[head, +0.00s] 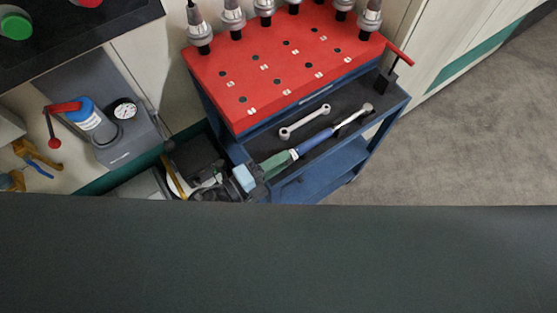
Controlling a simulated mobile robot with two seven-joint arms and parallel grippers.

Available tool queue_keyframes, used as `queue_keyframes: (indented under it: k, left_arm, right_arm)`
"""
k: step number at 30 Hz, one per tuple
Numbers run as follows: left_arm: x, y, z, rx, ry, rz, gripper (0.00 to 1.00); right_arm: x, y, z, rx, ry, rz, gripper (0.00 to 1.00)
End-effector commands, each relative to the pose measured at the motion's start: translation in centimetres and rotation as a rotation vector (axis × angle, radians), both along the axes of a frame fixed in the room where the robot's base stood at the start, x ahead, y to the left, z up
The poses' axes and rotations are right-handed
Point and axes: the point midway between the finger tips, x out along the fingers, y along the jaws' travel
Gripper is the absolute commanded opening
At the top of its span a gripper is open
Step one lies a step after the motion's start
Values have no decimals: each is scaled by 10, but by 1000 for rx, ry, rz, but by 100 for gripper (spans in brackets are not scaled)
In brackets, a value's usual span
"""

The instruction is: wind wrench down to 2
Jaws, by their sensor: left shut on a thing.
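The torque wrench (312,142) has a green grip, a blue section and a silver shaft with its head at the upper right. It lies diagonally over the dark tray of the blue cart (384,117). My left gripper (252,179) is at the green end of the wrench, at the lower left, and is shut on it. The fingers partly cover the handle end, and a pale blue block shows there. The scale and any number on the wrench are too small to read. My right gripper is not in view.
A silver spanner (305,122) lies beside the wrench. The red top plate (290,62) has holes and several upright tool holders. A red T-handle (399,54) stands at the tray's right corner. A grey fixture with a gauge (124,111) is at left. Carpet at right is clear.

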Motion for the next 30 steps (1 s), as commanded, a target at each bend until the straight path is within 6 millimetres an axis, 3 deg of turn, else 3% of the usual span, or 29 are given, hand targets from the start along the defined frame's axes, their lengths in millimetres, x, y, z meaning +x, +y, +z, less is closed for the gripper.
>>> queue_keyframes:
  k: [12,29,30]
  left_arm:
    - [0,0,0,116,-160,-1,5]
    - [0,0,0,134,-182,1,5]
    - [0,0,0,134,-182,1,31]
  right_arm:
    - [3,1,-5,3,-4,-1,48]
    - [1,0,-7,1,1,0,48]
    - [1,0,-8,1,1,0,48]
